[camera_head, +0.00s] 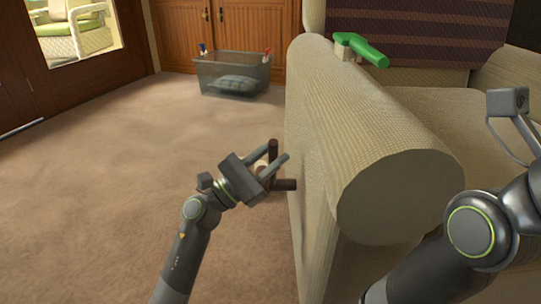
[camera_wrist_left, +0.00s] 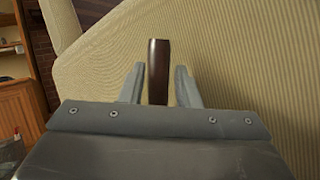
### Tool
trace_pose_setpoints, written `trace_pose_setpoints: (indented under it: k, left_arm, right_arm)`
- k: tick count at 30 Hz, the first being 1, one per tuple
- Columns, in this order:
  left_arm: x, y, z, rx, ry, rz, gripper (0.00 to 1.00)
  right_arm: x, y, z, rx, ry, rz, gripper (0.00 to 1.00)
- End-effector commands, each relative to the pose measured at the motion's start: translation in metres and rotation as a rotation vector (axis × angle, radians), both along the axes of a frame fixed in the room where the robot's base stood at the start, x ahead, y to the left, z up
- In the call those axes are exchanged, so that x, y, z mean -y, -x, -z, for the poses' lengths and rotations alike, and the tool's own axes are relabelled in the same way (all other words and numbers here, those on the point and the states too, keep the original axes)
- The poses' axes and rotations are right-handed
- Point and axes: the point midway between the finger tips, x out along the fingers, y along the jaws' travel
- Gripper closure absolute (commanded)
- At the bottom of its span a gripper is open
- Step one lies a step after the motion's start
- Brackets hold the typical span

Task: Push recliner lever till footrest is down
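The recliner (camera_head: 372,130) is cream ribbed fabric, with its rounded armrest toward me. A dark brown lever (camera_head: 285,184) sticks out at the armrest's outer left side, partly hidden by my left gripper. My left gripper (camera_head: 275,157) is at the lever, close beside the recliner's side. In the left wrist view the lever (camera_wrist_left: 158,70) stands between the two open grey fingers (camera_wrist_left: 158,85), with narrow gaps on both sides. The footrest cannot be made out. My right arm is at the right edge; its gripper fingers are outside the view.
A green-handled object (camera_head: 360,48) lies on top of the armrest. A grey bin (camera_head: 232,74) with a cushion and other items stands on the carpet before wooden cabinets (camera_head: 245,30). The carpet (camera_head: 100,160) left of the recliner is clear.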

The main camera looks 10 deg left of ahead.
Motion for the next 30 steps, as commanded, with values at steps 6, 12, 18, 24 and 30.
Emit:
trace_pose_setpoints:
  k: [6,12,18,24,30]
  left_arm:
    - [0.004,0.006,0.004,0.006,-0.009,0.022,0.66]
    - [0.001,0.007,0.004,0.004,-0.010,0.022,0.66]
    - [-0.019,0.022,0.019,-0.001,-0.012,0.019,0.66]
    - [-0.050,0.045,0.042,-0.004,-0.012,0.018,0.66]
    - [-0.081,0.069,0.063,-0.004,-0.010,0.015,0.66]
  right_arm:
    - [0.000,-0.001,0.002,-0.006,0.000,0.002,1.00]
    - [0.000,-0.001,0.001,-0.006,0.001,0.003,1.00]
    - [0.000,-0.001,-0.007,-0.006,0.001,0.003,1.00]
    - [0.000,0.000,-0.016,-0.002,0.000,0.003,1.00]
    - [-0.001,0.001,-0.026,0.002,0.001,0.003,1.00]
